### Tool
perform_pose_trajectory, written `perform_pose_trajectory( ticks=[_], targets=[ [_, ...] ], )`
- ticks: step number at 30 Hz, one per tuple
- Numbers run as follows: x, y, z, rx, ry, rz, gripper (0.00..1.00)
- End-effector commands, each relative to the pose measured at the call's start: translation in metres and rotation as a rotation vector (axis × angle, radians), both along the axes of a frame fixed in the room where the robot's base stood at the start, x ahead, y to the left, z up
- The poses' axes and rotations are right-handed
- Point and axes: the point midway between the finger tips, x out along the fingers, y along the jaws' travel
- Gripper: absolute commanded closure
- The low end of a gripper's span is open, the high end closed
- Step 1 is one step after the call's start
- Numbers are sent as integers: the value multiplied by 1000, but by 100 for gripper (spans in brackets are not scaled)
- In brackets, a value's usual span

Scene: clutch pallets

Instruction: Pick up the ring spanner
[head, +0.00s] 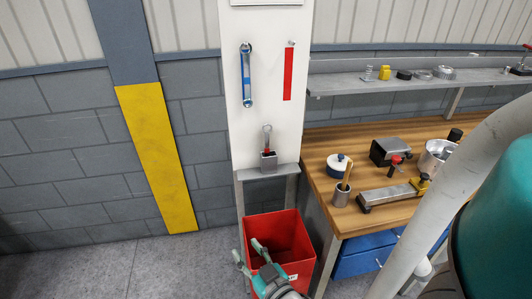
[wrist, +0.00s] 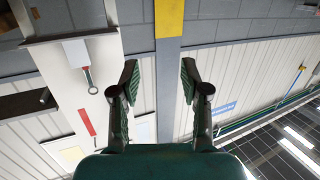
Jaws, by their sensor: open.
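A ring-ended spanner with some red on it (head: 267,131) stands upright in a small grey holder (head: 269,161) at the foot of the white panel. It also shows upside down in the wrist view (wrist: 91,82), at the left. A blue and silver spanner (head: 246,75) hangs higher on the panel, left of a red strip (head: 289,73) with a peg at its top. My gripper (head: 248,250) is open and empty, below the holder in the head view, in front of the red bin. In the wrist view the spread fingers (wrist: 159,75) have nothing between them.
A red bin (head: 252,239) stands under the holder. A wooden bench (head: 385,140) on the right carries a cup, a blue-and-white container, metal blocks and a tin. A shelf (head: 420,83) with small parts is above it. Floor at the left is clear.

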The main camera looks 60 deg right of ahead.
Motion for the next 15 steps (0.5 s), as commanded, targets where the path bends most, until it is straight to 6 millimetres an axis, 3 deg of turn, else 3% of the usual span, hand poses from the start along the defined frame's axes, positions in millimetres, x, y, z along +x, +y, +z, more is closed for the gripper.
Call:
perform_pose_trajectory(
  ticks=[1, 6, 12, 15],
  targets=[
    [10, -20, 11, -10, -18, -41, 54],
    [30, -85, 46, -28, -51, -170, 54],
    [36, -155, 89, -42, -87, -310, 54],
    [34, -180, 107, -46, -101, -361, 54]
  ],
)
